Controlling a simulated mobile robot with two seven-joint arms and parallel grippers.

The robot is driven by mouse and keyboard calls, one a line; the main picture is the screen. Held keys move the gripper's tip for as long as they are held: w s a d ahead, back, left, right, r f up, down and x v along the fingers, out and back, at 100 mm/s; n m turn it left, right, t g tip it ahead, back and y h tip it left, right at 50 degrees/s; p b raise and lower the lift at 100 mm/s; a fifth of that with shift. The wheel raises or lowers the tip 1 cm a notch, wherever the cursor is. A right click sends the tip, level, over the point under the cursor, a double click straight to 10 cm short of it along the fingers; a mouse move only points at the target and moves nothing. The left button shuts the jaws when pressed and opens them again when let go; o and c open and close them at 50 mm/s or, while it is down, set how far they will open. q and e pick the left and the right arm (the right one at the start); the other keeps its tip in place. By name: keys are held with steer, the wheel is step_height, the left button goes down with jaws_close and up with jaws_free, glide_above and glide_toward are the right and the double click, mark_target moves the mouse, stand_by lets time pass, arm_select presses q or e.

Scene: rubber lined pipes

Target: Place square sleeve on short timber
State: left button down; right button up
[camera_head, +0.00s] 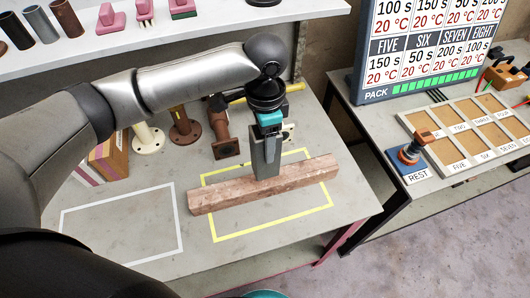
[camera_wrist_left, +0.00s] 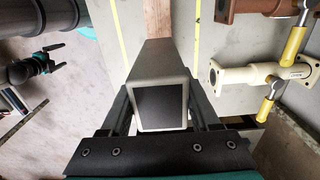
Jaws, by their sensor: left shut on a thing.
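The grey square sleeve (camera_head: 264,163) is upright in my left gripper (camera_head: 267,138), which is shut on it. In the left wrist view the sleeve (camera_wrist_left: 160,62) shows its open square end between the two dark fingers (camera_wrist_left: 160,108). The short timber (camera_head: 222,194), a reddish-brown beam, lies across the yellow outline on the table. The sleeve's lower end overlaps the timber's middle in the head view; I cannot tell if they touch. The timber (camera_wrist_left: 158,18) also shows beyond the sleeve in the wrist view. My right gripper (camera_wrist_left: 58,60) appears open and empty at the wrist view's left.
A white outline (camera_head: 120,225) on the table's left is empty. Flanged pipe pieces (camera_head: 184,128) stand behind the timber, with a cream one (camera_head: 148,138) beside them. A shelf (camera_head: 180,38) runs above. A side table at right holds a labelled tray (camera_head: 462,150) and a REST stand (camera_head: 410,160).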

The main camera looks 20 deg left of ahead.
arm_select(q)
steer(key=shift+f, duration=2.3)
steer(key=shift+c, duration=0.6)
jaws_free()
step_height(320, 180, up, 12)
steer(key=shift+r, duration=0.1)
